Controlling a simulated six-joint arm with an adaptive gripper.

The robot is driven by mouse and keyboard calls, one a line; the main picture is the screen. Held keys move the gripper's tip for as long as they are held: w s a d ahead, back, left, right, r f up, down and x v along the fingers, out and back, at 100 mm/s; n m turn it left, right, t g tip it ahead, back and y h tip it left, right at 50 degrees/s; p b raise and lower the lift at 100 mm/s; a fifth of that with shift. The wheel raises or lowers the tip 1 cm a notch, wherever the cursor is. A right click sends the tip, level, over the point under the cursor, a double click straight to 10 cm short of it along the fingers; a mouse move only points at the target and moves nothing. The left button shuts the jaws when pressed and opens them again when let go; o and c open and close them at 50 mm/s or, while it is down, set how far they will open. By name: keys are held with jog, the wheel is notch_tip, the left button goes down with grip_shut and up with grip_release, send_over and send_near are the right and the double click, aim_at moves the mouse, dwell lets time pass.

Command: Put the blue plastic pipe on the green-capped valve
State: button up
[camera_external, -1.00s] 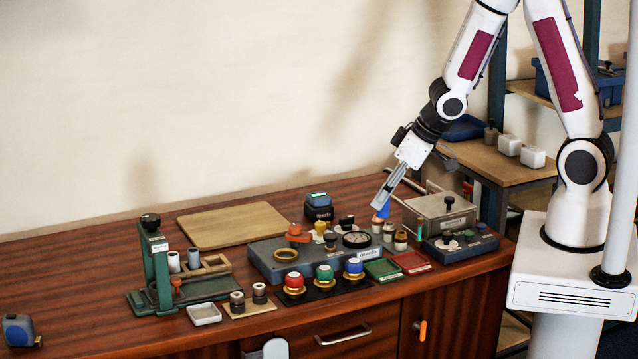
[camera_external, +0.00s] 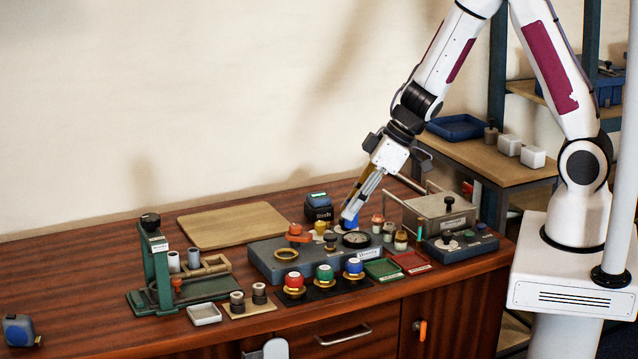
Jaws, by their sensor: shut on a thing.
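The blue plastic pipe (camera_external: 348,222) is between the fingertips of my gripper (camera_external: 352,211), which is shut on it. It is held over the back right of the grey manifold block, near the round dial gauge (camera_external: 356,239). Whether it touches anything below cannot be told. The green-capped valve (camera_external: 325,275) stands on a dark mat in front of the block, below and left of my gripper in the picture. It is between the red-capped valve (camera_external: 294,283) and the blue-capped valve (camera_external: 354,268).
An orange-handled part (camera_external: 298,233) and a yellow part (camera_external: 320,228) stand on the manifold block (camera_external: 268,262). Several short pipes (camera_external: 388,231) stand right of the gauge. Green (camera_external: 382,269) and red (camera_external: 411,262) trays lie in front.

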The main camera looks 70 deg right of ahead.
jog(key=w+a+r, duration=0.1)
jog(key=w+a, duration=0.3)
jog(key=shift+w+r+n, duration=0.15)
jog(key=shift+w+n, duration=0.15)
jog(key=shift+w, duration=0.05)
dwell(0.4)
jog(key=shift+f, duration=0.25)
send_over(325, 268)
jog(key=shift+f, duration=3)
jog(key=shift+f, duration=0.15)
jog(key=shift+d+f, duration=0.1)
jog(key=shift+f, duration=1.5)
jog(key=shift+f, duration=0.15)
